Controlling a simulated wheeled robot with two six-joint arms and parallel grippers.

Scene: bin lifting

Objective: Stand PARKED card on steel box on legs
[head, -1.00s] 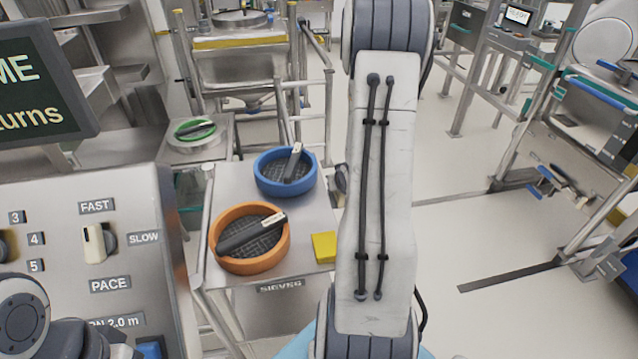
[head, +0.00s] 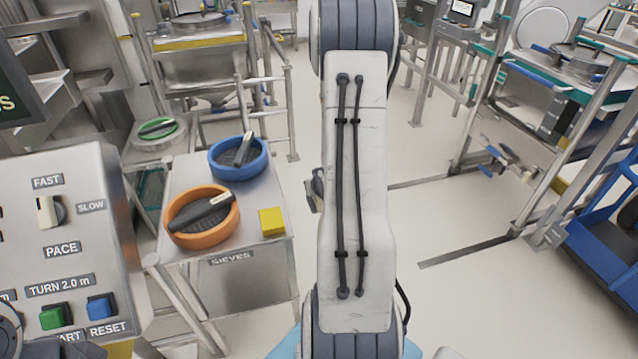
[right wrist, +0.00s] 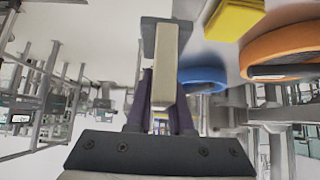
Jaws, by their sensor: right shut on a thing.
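My right gripper (right wrist: 163,108) is seen in the right wrist view, shut on a pale beige strip (right wrist: 165,65) with a grey-green plate (right wrist: 160,32) at its far end. I take this to be the card, seen nearly edge-on; no lettering on it shows. In the head view my right arm fills the middle and hides the gripper. A steel cabinet on legs with a small lit screen (head: 462,11) stands at the back right. I cannot tell if it is the steel box on legs. My left gripper is out of view.
A steel table (head: 186,168) at left bears an orange sieve (head: 180,236), a blue sieve (head: 262,157) and a yellow block (head: 272,221). A PACE control panel (head: 105,210) stands near left. Steel frames (head: 505,125) and a blue cart (head: 606,238) stand right. Floor (head: 440,215) between is clear.

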